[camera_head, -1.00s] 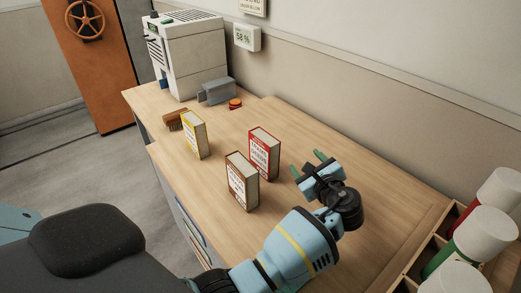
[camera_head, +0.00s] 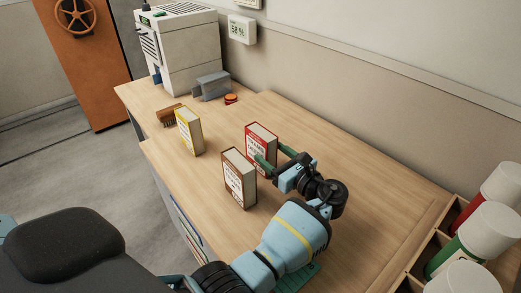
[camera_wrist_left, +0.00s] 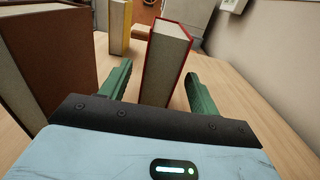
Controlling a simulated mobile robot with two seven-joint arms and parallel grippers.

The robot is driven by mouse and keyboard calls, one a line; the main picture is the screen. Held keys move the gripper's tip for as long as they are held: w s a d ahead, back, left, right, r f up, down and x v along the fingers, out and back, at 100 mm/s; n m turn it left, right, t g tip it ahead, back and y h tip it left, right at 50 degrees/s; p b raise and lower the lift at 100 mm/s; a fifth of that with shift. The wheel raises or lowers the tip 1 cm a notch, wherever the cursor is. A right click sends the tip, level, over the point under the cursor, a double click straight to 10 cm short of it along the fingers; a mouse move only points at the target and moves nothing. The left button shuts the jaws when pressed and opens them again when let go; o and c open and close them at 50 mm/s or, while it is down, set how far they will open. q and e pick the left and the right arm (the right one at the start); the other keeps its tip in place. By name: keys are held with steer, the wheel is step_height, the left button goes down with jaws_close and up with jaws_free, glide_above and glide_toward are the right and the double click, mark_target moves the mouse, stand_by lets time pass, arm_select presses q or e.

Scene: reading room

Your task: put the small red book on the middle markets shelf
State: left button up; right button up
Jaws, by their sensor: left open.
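The small red book (camera_head: 260,143) stands upright on the wooden counter, in the middle of the head view. In the left wrist view the red book (camera_wrist_left: 165,62) stands between the two green fingers. My left gripper (camera_head: 272,157) is open, with its fingers reaching to either side of the red book's near end. In the left wrist view the gripper (camera_wrist_left: 158,85) shows a gap on both sides of the book. My right gripper is not in view. No shelf marked markets can be made out.
A brown book (camera_head: 240,178) stands close to the left of my gripper. A yellow book (camera_head: 188,131) stands farther back, near a brush (camera_head: 168,115). A white machine (camera_head: 182,50), a grey holder (camera_head: 212,86) and an orange-red item (camera_head: 231,99) are behind. White-capped containers (camera_head: 487,228) stand at right.

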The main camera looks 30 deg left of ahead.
mark_target(261, 131)
arm_select(q)
steer(key=shift+x, duration=2.65)
steer(key=shift+f, duration=0.15)
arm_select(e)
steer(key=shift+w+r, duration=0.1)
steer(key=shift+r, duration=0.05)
arm_select(q)
steer(key=c, duration=1.3)
